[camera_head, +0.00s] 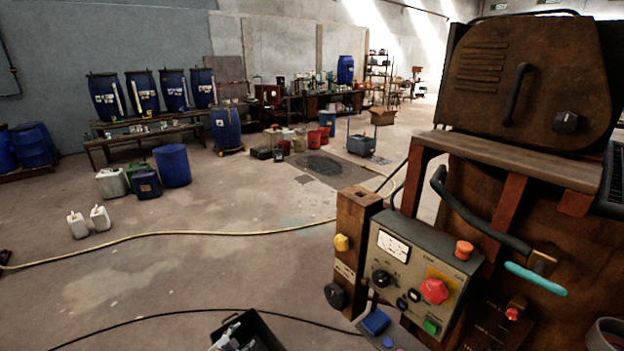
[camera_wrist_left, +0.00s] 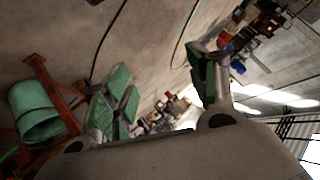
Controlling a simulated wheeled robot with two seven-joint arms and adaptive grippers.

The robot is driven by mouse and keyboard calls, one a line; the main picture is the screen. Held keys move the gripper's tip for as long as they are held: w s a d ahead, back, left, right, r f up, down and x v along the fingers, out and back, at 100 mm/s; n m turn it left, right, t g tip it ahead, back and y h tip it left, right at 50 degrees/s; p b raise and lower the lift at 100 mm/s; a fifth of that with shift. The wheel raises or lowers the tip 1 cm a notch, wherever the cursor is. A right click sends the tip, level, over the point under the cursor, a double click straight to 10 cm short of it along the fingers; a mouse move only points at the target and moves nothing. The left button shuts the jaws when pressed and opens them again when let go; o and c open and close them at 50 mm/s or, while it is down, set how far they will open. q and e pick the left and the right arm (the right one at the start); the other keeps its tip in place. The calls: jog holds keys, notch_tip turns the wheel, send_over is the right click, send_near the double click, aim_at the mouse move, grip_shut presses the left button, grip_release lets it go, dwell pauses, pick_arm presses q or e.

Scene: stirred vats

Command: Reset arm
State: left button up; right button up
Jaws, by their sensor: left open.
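My left gripper (camera_wrist_left: 163,82) shows in the left wrist view. Its two fingers with green pads stand wide apart, and nothing is between them. The far floor and clutter show through the gap. I cannot make out either gripper clearly in the head view. My right gripper is in neither view. The control box (camera_head: 425,270) with a red knob, a green button and a gauge stands at the right in the head view. A lever with a teal grip (camera_head: 535,279) sticks out beside it.
A rusty machine (camera_head: 535,75) fills the right side. A dark open bin (camera_head: 247,331) stands at the bottom. A yellow hose (camera_head: 190,234) crosses the floor. Blue drums (camera_head: 172,166) and white jugs (camera_head: 100,218) stand left. In the wrist view, a green cylinder (camera_wrist_left: 36,112) sits by a red frame.

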pick_arm(q)
jog(key=s+a+f+n+g+y, duration=0.2)
jog(key=s+a+f, duration=0.4)
jog(key=s+f, duration=0.55)
jog(key=s+a+f+n+g+y, duration=0.25)
jog(key=s+a+f, duration=0.35)
jog(key=s+f, duration=0.55)
jog(key=s+d+f+n+g, duration=0.1)
jog(key=s+d+f, duration=0.2)
jog(key=s, duration=0.7)
jog(key=s+d+f+n+g+h, duration=0.1)
jog(key=s+d+f+g, duration=0.1)
jog(key=s, duration=0.9)
jog(key=s+d+f+n+g+h, duration=0.1)
jog(key=s+d+f, duration=0.4)
jog(key=s, duration=0.5)
jog(key=shift+s+d+g, duration=0.15)
jog(key=shift+d+g, duration=0.25)
jog(key=shift+g, duration=0.15)
